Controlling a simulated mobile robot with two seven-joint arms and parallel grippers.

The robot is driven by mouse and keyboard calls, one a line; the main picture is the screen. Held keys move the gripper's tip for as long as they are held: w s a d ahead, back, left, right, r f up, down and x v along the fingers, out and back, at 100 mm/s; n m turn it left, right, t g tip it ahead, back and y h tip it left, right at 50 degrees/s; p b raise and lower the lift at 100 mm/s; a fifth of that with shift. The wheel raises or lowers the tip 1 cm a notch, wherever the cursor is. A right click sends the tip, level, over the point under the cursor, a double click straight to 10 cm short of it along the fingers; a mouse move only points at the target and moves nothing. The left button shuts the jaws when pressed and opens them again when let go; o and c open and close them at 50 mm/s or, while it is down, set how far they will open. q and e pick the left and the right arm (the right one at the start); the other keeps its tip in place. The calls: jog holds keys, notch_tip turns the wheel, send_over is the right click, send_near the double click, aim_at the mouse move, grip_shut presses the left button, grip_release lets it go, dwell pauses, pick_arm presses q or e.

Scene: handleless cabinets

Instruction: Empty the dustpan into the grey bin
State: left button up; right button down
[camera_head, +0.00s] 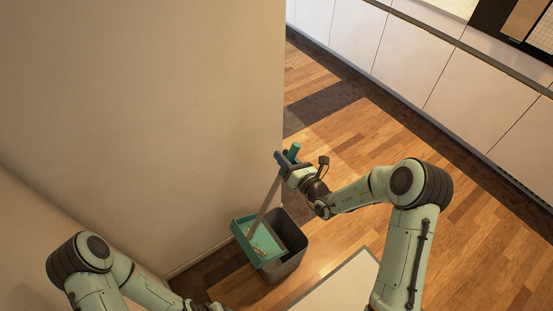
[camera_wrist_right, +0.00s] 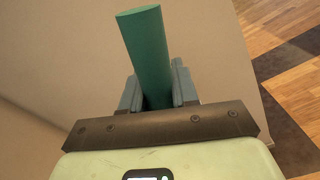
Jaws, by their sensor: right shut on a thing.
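The teal dustpan (camera_head: 255,243) hangs at the end of a long grey stick, over the left part of the grey bin (camera_head: 290,262). Small pale crumbs lie in the pan. My right gripper (camera_head: 287,162) is shut on the dustpan's teal handle end, high above the bin. In the right wrist view the teal handle (camera_wrist_right: 150,60) stands between the two fingers (camera_wrist_right: 157,92). The bin stands on the floor with its dark inside partly showing, and the pan hides its left side. My left arm comes in at the lower left, and its fingers are not clearly visible.
A beige wall (camera_head: 150,110) stands close to the left of the bin and dustpan. A pale flat panel or top (camera_head: 345,285) lies to the right of the bin. White handleless cabinets (camera_head: 410,55) line the upper right. Wooden floor (camera_head: 480,220) is open on the right.

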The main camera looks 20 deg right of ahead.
pick_arm(q)
jog(key=shift+w+r+p, duration=0.65)
jog(key=shift+w+r, duration=0.2)
jog(key=shift+r, duration=0.1)
pick_arm(e)
jog(key=w+d+f+m, duration=0.1)
jog(key=w+d+f, duration=0.1)
jog(key=d, duration=0.5)
jog(key=shift+w+m, duration=0.3)
jog(key=shift+w, duration=0.05)
